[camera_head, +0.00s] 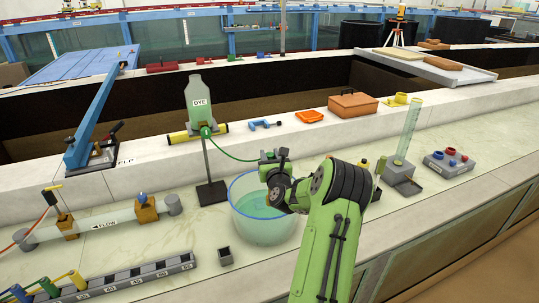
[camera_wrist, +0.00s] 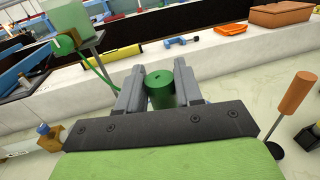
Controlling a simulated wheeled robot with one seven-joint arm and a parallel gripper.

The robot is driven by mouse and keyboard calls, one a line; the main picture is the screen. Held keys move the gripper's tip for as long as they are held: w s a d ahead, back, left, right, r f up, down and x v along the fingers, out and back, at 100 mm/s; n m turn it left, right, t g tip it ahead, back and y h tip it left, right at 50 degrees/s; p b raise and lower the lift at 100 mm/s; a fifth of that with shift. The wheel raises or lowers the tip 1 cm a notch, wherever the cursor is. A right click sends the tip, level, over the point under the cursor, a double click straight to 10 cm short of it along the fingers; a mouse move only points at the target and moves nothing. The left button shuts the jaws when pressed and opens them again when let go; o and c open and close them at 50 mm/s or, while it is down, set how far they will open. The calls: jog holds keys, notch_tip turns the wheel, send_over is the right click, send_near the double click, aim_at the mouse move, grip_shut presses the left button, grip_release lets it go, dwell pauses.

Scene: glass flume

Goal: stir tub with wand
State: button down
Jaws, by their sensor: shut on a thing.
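The tub (camera_head: 250,222) is a clear round vessel with a blue rim and greenish liquid. It stands on the pale bench near the middle of the head view. My gripper (camera_head: 270,163) is over the back of the tub's rim. In the wrist view my gripper (camera_wrist: 160,92) is shut on a green cylinder (camera_wrist: 160,84), seen from its top end, which looks like the wand's handle. The wand's lower part is hidden, so I cannot tell whether it reaches into the liquid. My arm hides the tub's right side.
The dye bottle (camera_head: 200,95) stands on a black-based stand behind and left of the tub, with a green hose running toward my gripper. A measuring cylinder (camera_head: 408,128) stands at right. A numbered rack (camera_head: 125,281) and flow pipe (camera_head: 100,222) lie at left. An orange-handled tool (camera_wrist: 296,95) stands at right.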

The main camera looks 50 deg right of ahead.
notch_tip(320, 180, down, 12)
jog(key=b, duration=0.8)
jog(key=shift+f+b, duration=0.25)
jog(key=shift+b, duration=0.1)
